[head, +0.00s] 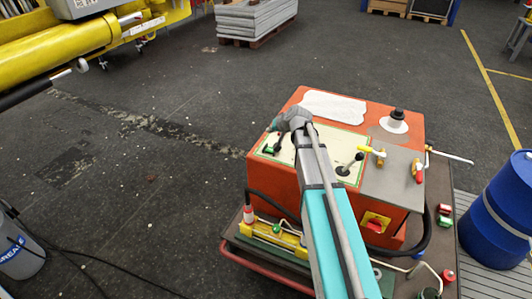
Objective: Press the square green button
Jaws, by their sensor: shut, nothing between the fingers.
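My arm reaches up from the bottom across the front of the orange machine (275,182). Its grey joint is over the machine's left top, well left of the green button.
The machine top carries black levers (350,164), a black knob (397,116) and yellow and red valve handles (418,171). A red button (448,275) is at the cart's lower right. A blue barrel (498,215) stands right. Floor at left is mostly open.

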